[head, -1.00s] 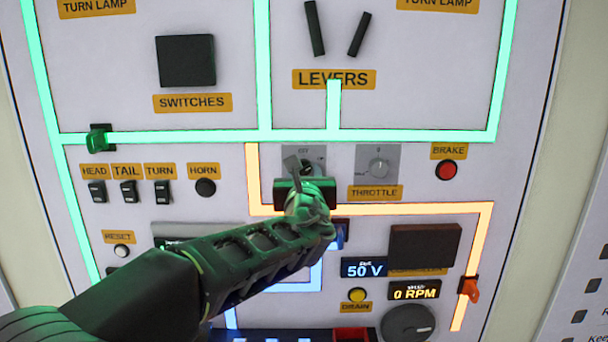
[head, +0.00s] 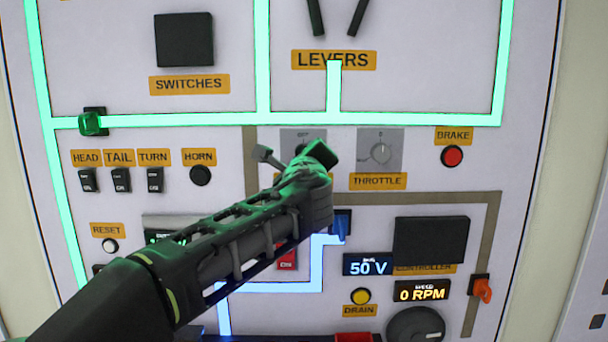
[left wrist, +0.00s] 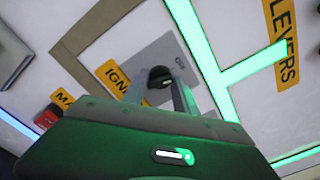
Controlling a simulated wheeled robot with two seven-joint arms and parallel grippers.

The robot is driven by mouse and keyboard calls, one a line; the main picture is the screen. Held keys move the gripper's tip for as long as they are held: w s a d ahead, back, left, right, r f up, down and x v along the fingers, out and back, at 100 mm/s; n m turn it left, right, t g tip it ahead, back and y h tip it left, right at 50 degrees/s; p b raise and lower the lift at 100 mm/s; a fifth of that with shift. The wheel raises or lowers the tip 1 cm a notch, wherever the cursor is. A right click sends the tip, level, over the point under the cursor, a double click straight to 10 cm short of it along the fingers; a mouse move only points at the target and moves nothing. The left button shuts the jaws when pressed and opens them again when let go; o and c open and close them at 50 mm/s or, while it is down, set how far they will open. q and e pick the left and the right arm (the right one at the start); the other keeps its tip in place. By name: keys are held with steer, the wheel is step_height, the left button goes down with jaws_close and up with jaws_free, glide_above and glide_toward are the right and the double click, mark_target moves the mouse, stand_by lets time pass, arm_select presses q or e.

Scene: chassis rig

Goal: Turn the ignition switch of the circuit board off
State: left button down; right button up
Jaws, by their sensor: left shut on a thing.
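In the head view my left gripper (head: 308,158) is tilted over the grey ignition plate (head: 293,136) and hides the knob. My right gripper is in neither view.
The throttle dial (head: 381,153) and red brake button (head: 452,156) are close on the right. The horn button (head: 200,175) and several small switches are on the left. My left arm covers the board below the ignition. The right-hand line (head: 490,235) is unlit brown-grey.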

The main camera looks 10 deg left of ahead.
arm_select(q)
steer(key=shift+n+b, duration=1.25)
steer(key=shift+n, duration=0.25)
steer(key=c, duration=1)
jaws_free()
steer(key=shift+c, duration=0.2)
steer(key=b+v, duration=0.2)
steer(key=v, duration=0.5)
steer(key=shift+s+b, duration=0.35)
steer(key=shift+b, duration=0.05)
